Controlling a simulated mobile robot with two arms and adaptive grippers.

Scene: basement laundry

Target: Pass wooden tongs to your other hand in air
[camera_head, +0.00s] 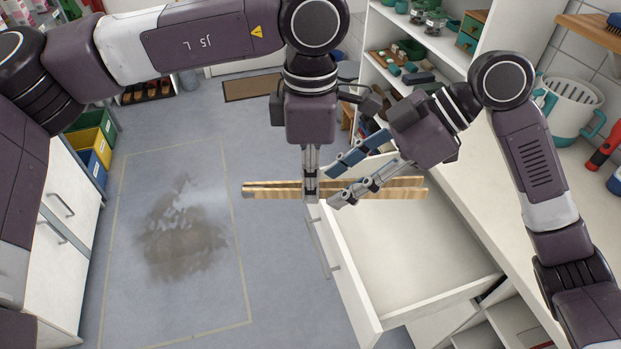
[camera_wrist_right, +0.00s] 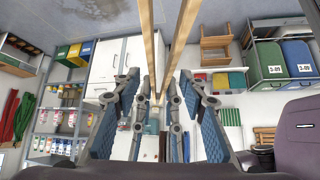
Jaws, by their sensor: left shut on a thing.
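The wooden tongs (camera_head: 270,189) are in mid-air, level, left and right across the head view, in front of the open drawer. My left gripper (camera_head: 310,190) points down and is shut on them near the middle. My right gripper (camera_head: 345,182) comes from the upper right and is open, its fingertips close to the tongs just right of my left gripper. In the right wrist view the two arms of the tongs (camera_wrist_right: 150,55) run down between the spread blue-padded fingers (camera_wrist_right: 160,115). Whether any finger touches the wood I cannot tell.
An open, empty white drawer (camera_head: 410,245) lies below the tongs. A white counter (camera_head: 540,205) runs along the right, with a white basket (camera_head: 570,105) on it. A shelf unit (camera_head: 440,45) stands behind. Open floor (camera_head: 185,300) with a dark stain is at left.

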